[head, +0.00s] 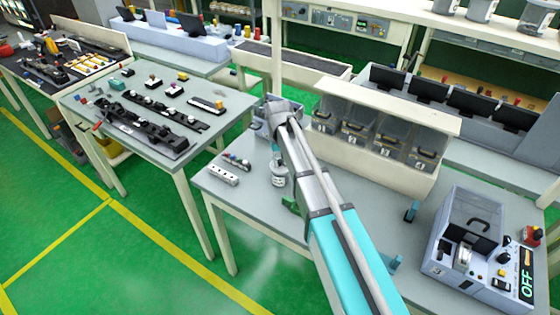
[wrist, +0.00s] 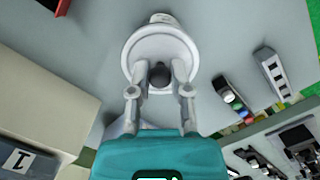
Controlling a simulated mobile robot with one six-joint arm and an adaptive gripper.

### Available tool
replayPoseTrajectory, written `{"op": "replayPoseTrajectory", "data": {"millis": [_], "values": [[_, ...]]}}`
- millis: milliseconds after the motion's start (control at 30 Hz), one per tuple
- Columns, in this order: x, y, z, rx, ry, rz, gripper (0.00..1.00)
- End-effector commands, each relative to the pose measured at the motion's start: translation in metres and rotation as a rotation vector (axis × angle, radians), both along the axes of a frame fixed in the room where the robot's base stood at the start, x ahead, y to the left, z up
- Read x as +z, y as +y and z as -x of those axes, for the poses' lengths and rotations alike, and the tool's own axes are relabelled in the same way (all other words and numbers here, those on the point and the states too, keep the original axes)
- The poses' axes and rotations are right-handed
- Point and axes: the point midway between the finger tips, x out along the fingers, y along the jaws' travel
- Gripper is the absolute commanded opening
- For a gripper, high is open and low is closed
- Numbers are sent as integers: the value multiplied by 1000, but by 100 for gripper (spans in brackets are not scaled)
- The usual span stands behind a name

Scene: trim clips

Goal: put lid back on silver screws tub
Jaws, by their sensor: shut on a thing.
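A round white lid (wrist: 132,62) with a dark knob (wrist: 159,74) shows in the wrist view. My gripper (wrist: 159,80) is shut on the knob, with one finger on each side. In the head view a small white tub (head: 279,181) stands on the grey bench, under the end of my arm. A pale part of what looks like the tub (wrist: 163,18) shows past the lid's far edge in the wrist view. The lid is over the tub, but I cannot tell whether it touches the rim. The tub's contents are hidden.
A white socket strip (head: 223,175) and a row of small coloured parts (head: 237,161) lie left of the tub. A shelf of clear-fronted bins (head: 385,135) stands behind to the right. A machine with an OFF display (head: 485,245) is at the right end.

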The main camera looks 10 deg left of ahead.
Motion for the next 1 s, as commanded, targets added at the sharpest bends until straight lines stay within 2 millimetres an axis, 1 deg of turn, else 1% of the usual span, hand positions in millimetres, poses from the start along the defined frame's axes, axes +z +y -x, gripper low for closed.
{"op": "replayPoseTrajectory", "data": {"millis": [233, 267, 300, 433, 467, 700, 733, 867, 900, 1000], "values": [[0, 0, 0, 0, 0, 0, 1], [0, 0, 0, 0, 0, 0, 31], [0, 0, 0, 0, 0, 0, 38], [0, 0, 0, 0, 0, 0, 62], [0, 0, 0, 0, 0, 0, 66], [0, 0, 0, 0, 0, 0, 66], [0, 0, 0, 0, 0, 0, 67], [0, 0, 0, 0, 0, 0, 92], [0, 0, 0, 0, 0, 0, 99], [0, 0, 0, 0, 0, 0, 100]]}}
